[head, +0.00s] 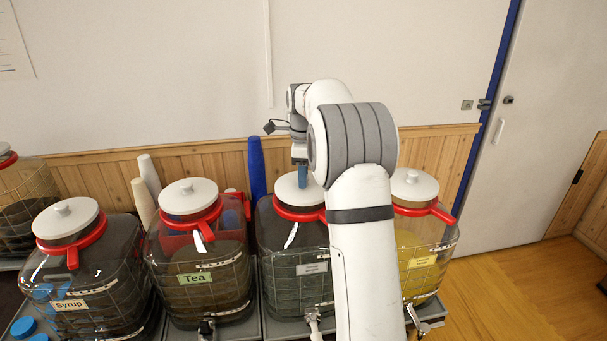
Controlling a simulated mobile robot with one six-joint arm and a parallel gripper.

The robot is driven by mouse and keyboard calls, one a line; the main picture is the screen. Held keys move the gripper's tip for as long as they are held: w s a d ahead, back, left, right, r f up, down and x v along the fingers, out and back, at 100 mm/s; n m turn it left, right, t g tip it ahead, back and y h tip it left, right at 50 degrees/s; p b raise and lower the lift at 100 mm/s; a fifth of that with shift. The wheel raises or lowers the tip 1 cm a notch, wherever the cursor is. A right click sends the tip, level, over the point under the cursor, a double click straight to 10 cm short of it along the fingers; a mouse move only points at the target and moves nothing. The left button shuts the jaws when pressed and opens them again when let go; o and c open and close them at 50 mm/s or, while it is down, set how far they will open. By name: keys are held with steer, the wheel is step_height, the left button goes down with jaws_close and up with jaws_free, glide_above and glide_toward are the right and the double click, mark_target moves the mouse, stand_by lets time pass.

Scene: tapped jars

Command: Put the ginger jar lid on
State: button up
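Several clear jars with red collars and white knobbed lids stand in a row, and none that I can read is labelled ginger. The third jar (289,247) has a grey label (312,268) too small to read. Its white lid (288,191) lies over the red collar; whether it is fully seated I cannot tell. My gripper (301,174) points down at the middle of this lid with a blue fingertip showing. The knob and the other finger are hidden, so its grip is unclear. The right jar (421,246) holds yellow liquid, has an unreadable yellow label and wears a lid (413,185).
The Syrup jar (90,265) and Tea jar (200,262) stand to the left, both lidded. White cup stacks (144,195) and a blue cup stack (256,165) stand behind. Taps stick out in front. My arm covers part of the two right jars. Open floor lies right.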

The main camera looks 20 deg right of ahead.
steer(key=shift+o, duration=1.4)
step_height(320, 180, up, 8)
steer(key=shift+f+b, duration=0.1)
steer(key=shift+b, duration=0.35)
steer(key=shift+s+a, duration=0.15)
steer(key=s+a+r+n+t+b, duration=0.1)
steer(key=s+a+n, duration=0.4)
steer(key=s+n, duration=0.3)
steer(key=s+a+f+n, duration=0.2)
steer(key=s+f+n, duration=0.2)
steer(key=s, duration=0.5)
steer(key=s+a+f+n+t+b, duration=0.1)
steer(key=s+f+n, duration=0.3)
steer(key=s, duration=0.5)
steer(key=s+a+f+n+t+b, duration=0.1)
steer(key=s+a+f+n, duration=0.3)
steer(key=s+n, duration=0.3)
steer(key=shift+s+f, duration=0.55)
steer(key=shift+s, duration=0.35)
